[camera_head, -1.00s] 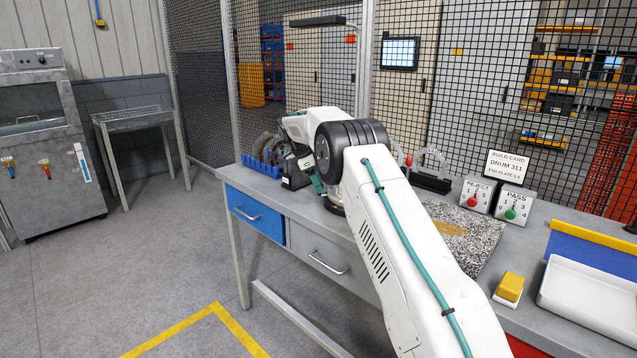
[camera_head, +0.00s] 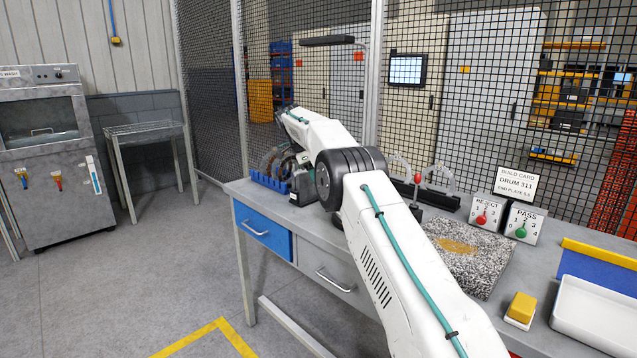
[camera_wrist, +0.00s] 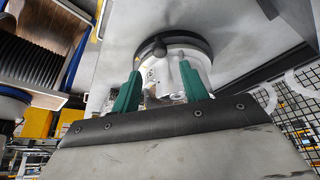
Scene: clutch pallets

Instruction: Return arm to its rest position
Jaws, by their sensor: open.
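My arm (camera_head: 395,265) reaches from the lower right over the workbench (camera_head: 333,228). Its forearm (camera_head: 325,135) now points up and to the far left, above the bench. My gripper (camera_wrist: 160,88) shows in the wrist view with two green fingers spread apart. I see nothing held between them. A round dark-rimmed part with a white body shows beyond the fingers; I cannot tell what it is. In the head view the gripper is too small and dark at the forearm's end to make out.
The bench bears a blue rack (camera_head: 270,181), a speckled plate (camera_head: 470,268), REJECT (camera_head: 483,212) and PASS (camera_head: 522,222) boxes, a yellow block (camera_head: 521,306) and a white tray (camera_head: 598,312). A mesh fence (camera_head: 470,100) stands behind. The floor at left is open.

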